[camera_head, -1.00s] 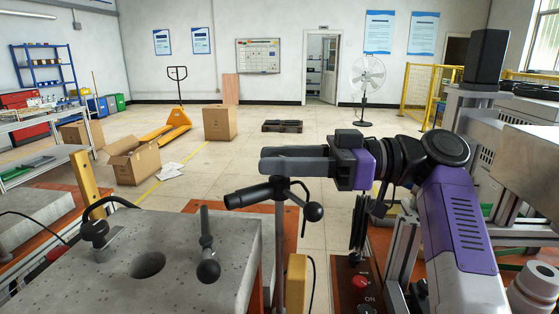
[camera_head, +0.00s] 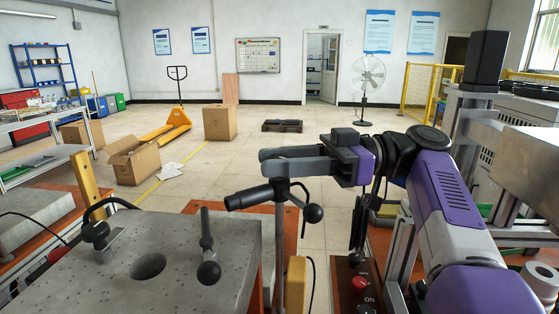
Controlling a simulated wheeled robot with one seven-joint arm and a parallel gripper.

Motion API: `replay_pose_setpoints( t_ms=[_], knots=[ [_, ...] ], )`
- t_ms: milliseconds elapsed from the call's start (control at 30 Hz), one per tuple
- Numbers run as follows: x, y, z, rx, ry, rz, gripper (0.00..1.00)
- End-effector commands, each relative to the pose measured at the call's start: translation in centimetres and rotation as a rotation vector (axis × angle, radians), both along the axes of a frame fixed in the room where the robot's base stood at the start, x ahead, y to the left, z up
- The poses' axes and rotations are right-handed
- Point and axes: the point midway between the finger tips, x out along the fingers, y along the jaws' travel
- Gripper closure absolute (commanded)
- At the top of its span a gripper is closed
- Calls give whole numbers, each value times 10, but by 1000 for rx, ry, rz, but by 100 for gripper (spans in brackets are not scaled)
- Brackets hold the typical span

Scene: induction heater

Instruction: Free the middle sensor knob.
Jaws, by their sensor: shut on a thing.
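My gripper (camera_head: 272,161) points left, just above the head of a dark sensor stand (camera_head: 280,235) in the middle. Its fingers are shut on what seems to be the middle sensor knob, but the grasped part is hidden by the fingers.
A speckled grey block (camera_head: 190,235) with a round hole fills the lower left. A yellow post (camera_head: 296,283) and a control box with a red button (camera_head: 360,282) stand close by. Cartons (camera_head: 220,122) and a pallet jack (camera_head: 178,112) are far back.

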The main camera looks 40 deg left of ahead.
Motion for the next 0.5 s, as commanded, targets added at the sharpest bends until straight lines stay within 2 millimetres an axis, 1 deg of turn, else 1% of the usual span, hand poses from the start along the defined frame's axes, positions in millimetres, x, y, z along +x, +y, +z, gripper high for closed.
replay_pose_setpoints(
  t_ms=[300,333,400,433,500],
  knots=[
    [-1,0,-2,-3,0,3,100],
    [-1,0,-2,-3,0,3,64],
    [-1,0,-2,-3,0,3,50],
    [-1,0,-1,-3,0,2,47],
    [-1,0,-1,-3,0,2,47]
  ],
)
